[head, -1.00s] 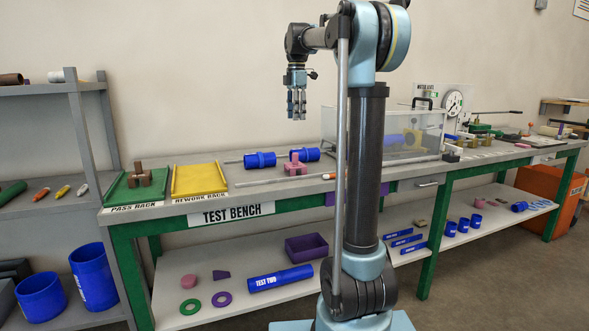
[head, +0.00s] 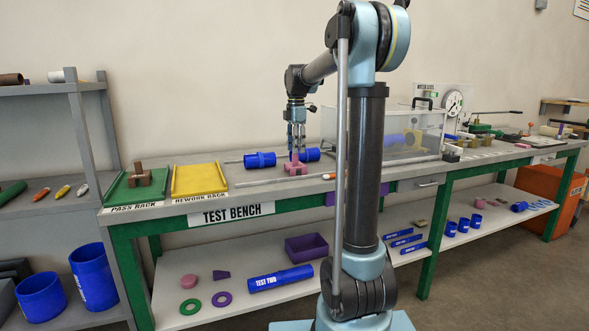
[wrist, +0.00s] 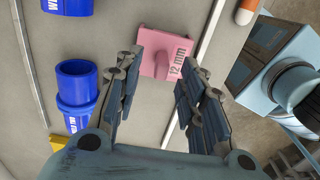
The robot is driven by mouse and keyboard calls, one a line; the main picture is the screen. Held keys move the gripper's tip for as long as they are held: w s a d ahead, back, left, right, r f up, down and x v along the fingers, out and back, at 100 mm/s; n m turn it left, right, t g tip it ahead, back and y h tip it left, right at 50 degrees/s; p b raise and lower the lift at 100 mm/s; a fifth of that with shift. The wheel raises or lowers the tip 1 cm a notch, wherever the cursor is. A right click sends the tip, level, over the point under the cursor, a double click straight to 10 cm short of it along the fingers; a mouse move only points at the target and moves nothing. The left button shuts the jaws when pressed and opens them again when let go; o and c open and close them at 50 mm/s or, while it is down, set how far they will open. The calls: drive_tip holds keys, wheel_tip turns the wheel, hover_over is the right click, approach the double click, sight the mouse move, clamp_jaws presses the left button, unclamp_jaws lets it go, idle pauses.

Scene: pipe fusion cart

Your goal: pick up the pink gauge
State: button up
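The pink gauge (head: 293,169) is a small pink block with an upright part, on the test bench top (head: 330,176) just below my gripper. In the wrist view the pink gauge (wrist: 164,47) shows a flat pink face marked "12 mm". My gripper (head: 297,156) points straight down over it in the head view. In the wrist view my gripper (wrist: 153,75) has its fingers spread, with the lower part of the gauge showing between them. The fingers are open and appear empty. I cannot tell whether the fingertips touch the gauge.
Blue pipe fittings (head: 260,160) lie beside the gauge; one blue fitting (wrist: 78,85) is close left in the wrist view. A thin rod (head: 265,182) lies in front. A yellow rework rack (head: 200,180) and green pass rack (head: 122,190) stand left. A clear box (head: 415,140) stands right.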

sight(295, 165)
drive_tip(key=shift+s+a+f, duration=0.1)
drive_tip(key=shift+f, duration=1.05)
drive_tip(key=shift+s+a+f, duration=0.1)
drive_tip(key=shift+f, duration=1.05)
drive_tip(key=shift+c, duration=0.6)
clamp_jaws()
